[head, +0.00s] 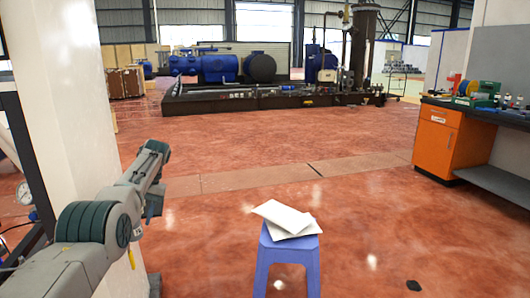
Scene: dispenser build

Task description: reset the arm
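My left arm comes in from the left edge, grey with dark green rings. It is raised beside a white pillar. The arm's far end, where my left gripper (154,205) hangs, is small and dark against the floor. I cannot make out whether its fingers are apart or together, and I see nothing clearly held in it. It is apart from the blue stool and to the left of it. My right arm and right gripper are not in view.
A blue stool (287,262) stands at the front with white flat packets (287,217) on top. The white pillar (70,95) is close at left. An orange cabinet (437,143) under a cluttered workbench stands at right.

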